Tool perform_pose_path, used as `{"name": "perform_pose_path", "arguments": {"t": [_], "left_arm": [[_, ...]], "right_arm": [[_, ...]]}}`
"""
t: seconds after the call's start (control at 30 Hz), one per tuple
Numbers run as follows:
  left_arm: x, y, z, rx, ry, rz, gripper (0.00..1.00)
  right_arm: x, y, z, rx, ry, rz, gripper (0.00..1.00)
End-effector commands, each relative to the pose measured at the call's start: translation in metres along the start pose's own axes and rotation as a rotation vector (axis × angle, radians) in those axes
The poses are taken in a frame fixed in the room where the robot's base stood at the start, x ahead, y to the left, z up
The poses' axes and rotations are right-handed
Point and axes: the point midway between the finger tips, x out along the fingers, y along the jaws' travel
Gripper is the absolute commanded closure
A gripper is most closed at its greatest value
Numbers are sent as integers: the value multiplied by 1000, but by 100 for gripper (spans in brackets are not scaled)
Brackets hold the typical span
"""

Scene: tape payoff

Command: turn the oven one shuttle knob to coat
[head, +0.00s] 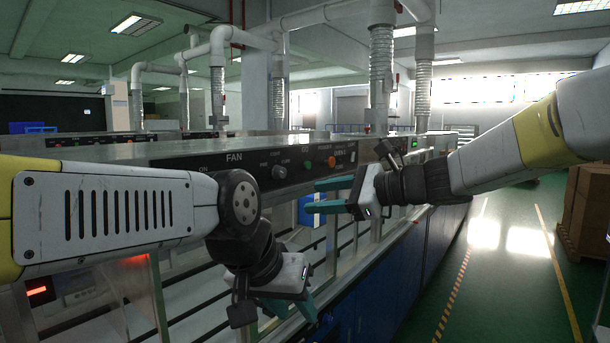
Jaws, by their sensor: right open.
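A dark control panel (222,172) with white lettering, including the word FAN, runs along the top edge of the oven line. A round grey knob (279,172) sits on it between small labels too small to read, so I cannot tell which way it points. My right gripper (312,197) comes in from the right, its two teal fingers apart and empty. It points left, in front of the panel and to the right of and below the knob in the picture. My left gripper (292,310) hangs low at the bottom centre, pointing down, its jaw gap unclear.
A green button (308,168) and an orange button (332,162) are right of the knob. Glass-fronted oven bays and a blue base (385,285) lie below. Cardboard boxes (588,210) stand at the far right. The green aisle floor (505,270) is clear.

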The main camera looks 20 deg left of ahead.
Motion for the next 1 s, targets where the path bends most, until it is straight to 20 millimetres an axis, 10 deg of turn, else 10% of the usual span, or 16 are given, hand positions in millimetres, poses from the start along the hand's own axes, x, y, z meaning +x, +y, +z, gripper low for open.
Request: {"name": "perform_pose_path", "arguments": {"t": [0.27, 1.0], "left_arm": [[0, 0, 0, 0, 0, 0, 64], [0, 0, 0, 0, 0, 0, 64]], "right_arm": [[40, -63, 5, 385, -193, -125, 51], [116, -79, 19, 403, -203, -133, 51]]}}
